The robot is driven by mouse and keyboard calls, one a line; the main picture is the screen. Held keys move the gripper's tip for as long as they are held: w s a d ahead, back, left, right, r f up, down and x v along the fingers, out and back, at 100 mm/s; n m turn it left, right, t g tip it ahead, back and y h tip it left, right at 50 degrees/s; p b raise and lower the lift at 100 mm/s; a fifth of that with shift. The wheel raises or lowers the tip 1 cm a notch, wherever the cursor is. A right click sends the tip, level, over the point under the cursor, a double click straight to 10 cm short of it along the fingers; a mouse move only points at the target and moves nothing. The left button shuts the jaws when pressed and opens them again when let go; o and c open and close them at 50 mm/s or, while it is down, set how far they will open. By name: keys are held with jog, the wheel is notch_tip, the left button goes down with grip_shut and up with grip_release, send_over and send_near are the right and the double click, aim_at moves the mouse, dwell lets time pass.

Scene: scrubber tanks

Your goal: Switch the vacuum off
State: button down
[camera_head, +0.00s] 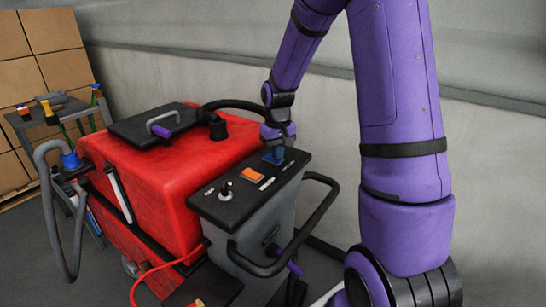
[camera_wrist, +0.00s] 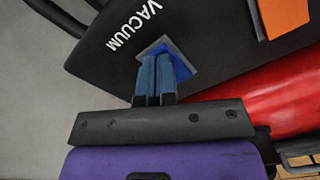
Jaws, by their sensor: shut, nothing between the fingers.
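The red scrubber machine (camera_head: 170,170) stands on the floor with a black control panel (camera_head: 225,200) on its right end. The vacuum switch (camera_wrist: 184,64) is a blue rocker on a grey base, beside the white word VACUUM in the wrist view. My gripper (camera_head: 274,156) is over the far right part of the panel in the head view. In the wrist view my gripper (camera_wrist: 155,62) has its blue-grey fingers shut together, with the tips at the blue switch and covering part of it. I cannot tell whether the tips press on it or which way it is tilted.
An orange switch (camera_head: 252,174) and a key-like knob (camera_head: 226,190) sit on the same panel. A black handle loop (camera_head: 325,205) sticks out at the right. A pale wall stands close behind. A cart (camera_head: 55,120) and stacked boxes (camera_head: 50,50) are at the left.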

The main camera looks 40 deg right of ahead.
jog(key=shift+r, duration=3.5)
jog(key=s+a+r+n+t, duration=0.1)
jog(key=s+a+r+t, duration=0.1)
jog(key=s+a+r, duration=0.45)
jog(key=s+a+r+t, duration=0.2)
jog(key=s+a+r, duration=0.2)
jog(key=s+r, duration=0.55)
jog(key=s+a+n+t, duration=0.1)
jog(key=s+a, duration=0.1)
jog(key=s, duration=0.8)
jog(key=shift+s+a+f, duration=0.25)
jog(key=shift+a+f, duration=0.05)
jog(key=shift+f, duration=0.15)
